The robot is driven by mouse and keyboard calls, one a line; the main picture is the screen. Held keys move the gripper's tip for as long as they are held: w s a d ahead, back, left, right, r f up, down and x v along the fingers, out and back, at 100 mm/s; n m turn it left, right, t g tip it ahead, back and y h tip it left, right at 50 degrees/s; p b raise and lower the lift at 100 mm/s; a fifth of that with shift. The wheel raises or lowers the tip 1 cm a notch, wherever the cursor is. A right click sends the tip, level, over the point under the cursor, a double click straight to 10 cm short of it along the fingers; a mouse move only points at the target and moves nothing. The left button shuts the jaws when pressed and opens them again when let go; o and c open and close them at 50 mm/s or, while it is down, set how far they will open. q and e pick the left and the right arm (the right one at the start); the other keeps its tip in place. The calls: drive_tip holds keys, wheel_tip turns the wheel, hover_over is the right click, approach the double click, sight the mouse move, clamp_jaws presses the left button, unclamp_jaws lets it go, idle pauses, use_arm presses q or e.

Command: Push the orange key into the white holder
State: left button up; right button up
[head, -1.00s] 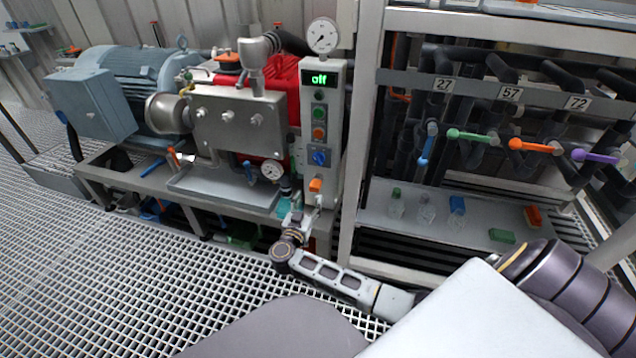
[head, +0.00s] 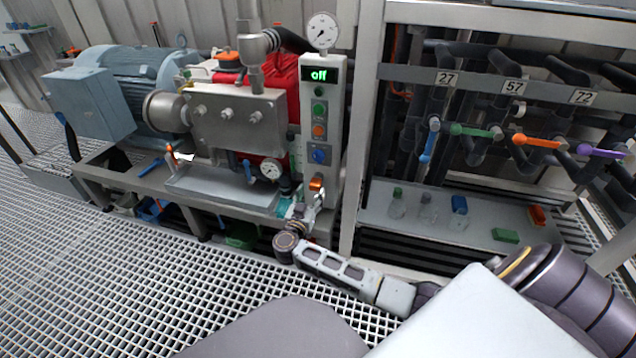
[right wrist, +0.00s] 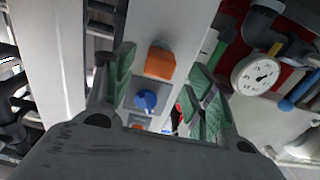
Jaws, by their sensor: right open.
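The orange key (head: 316,184) is low on the front of the pale control post, below the blue knob. It also shows as an orange block in the right wrist view (right wrist: 160,63). My right gripper (head: 315,197) is at the key in the head view and partly covers the area just below it. In the right wrist view its green-padded fingers stand apart, one on each side of the key; I cannot tell whether they touch it. The white holder cannot be clearly told apart from the pale post. My left gripper is out of view.
The control post (head: 336,130) carries an "off" display, buttons and a blue knob (head: 319,155). A gauge (head: 270,170) and the pump skid (head: 215,190) are to the left. A shelf (head: 470,222) with bottles stands to the right. Open grating floor lies in front.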

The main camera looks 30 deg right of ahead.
sight(314, 188)
drive_tip(key=shift+b+x, duration=0.85)
drive_tip(key=shift+x, duration=0.3)
drive_tip(key=shift+p+x, duration=0.6)
drive_tip(key=shift+x, duration=0.3)
use_arm(q)
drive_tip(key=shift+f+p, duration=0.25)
drive_tip(key=shift+p, duration=0.05)
use_arm(e)
drive_tip(key=shift+x, duration=1)
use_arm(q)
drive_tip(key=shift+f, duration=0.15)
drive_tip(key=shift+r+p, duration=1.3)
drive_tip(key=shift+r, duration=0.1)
use_arm(e)
clamp_jaws()
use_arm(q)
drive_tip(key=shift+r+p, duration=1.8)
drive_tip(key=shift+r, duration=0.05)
use_arm(e)
drive_tip(key=shift+v, duration=2.05)
